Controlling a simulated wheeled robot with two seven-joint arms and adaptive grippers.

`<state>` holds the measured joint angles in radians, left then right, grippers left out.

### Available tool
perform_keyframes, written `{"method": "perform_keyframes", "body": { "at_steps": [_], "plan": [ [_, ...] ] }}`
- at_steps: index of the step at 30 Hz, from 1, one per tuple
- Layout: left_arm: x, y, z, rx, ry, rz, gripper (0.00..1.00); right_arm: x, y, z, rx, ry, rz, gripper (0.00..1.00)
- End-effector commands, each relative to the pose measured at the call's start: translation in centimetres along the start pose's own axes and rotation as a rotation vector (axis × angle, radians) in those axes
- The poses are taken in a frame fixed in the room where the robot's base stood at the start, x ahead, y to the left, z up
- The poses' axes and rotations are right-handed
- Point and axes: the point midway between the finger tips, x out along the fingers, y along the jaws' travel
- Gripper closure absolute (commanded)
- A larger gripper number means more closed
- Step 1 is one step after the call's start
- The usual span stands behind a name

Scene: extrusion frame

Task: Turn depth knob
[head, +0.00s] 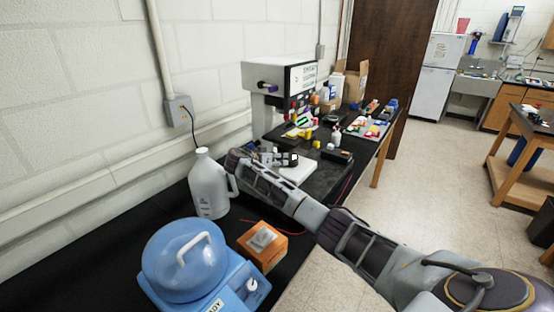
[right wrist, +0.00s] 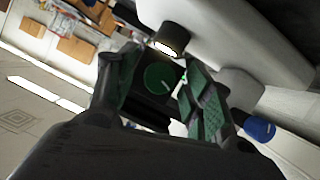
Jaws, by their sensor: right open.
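A bench machine with a white head (head: 262,76) stands on the black bench in the head view, with a dark blue knob (head: 268,87) on its side. In the right wrist view a round green knob (right wrist: 158,78) with a short white mark sits on a dark block. My right gripper (right wrist: 160,88) is open, with its green finger pads on either side of the green knob; I cannot tell whether they touch it. In the head view my right gripper (head: 290,159) is in front of the machine, small and partly hidden. My left gripper is out of view.
A white jug (head: 209,188), a blue lidded device (head: 185,262) and an orange box (head: 270,243) stand on the near bench. A black cylinder with a bright end (right wrist: 168,40) and a blue knob (right wrist: 259,129) are close around my fingers. Small items crowd the far bench.

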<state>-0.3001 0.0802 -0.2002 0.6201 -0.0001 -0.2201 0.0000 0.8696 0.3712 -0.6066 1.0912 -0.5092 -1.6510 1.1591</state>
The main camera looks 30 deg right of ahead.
Motion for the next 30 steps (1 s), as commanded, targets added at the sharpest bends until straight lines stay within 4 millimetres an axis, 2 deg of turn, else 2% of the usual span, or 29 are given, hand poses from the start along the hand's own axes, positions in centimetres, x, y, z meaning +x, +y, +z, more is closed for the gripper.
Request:
{"method": "perform_keyframes", "body": {
  "at_steps": [3, 13, 20, 30],
  "plan": [
    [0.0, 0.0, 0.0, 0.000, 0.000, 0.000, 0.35, 0.0, 0.0, 0.0, 0.000, 0.000, 0.000, 0.50],
    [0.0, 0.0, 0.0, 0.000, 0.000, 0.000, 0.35, 0.0, 0.0, 0.0, 0.000, 0.000, 0.000, 0.92],
    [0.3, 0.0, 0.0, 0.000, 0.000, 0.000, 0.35, 0.0, -0.1, 0.1, 0.012, -0.001, -0.006, 0.94],
    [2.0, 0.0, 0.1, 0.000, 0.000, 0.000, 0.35, 0.0, -0.1, 0.4, 0.108, -0.002, -0.048, 0.94]
  ]
}}
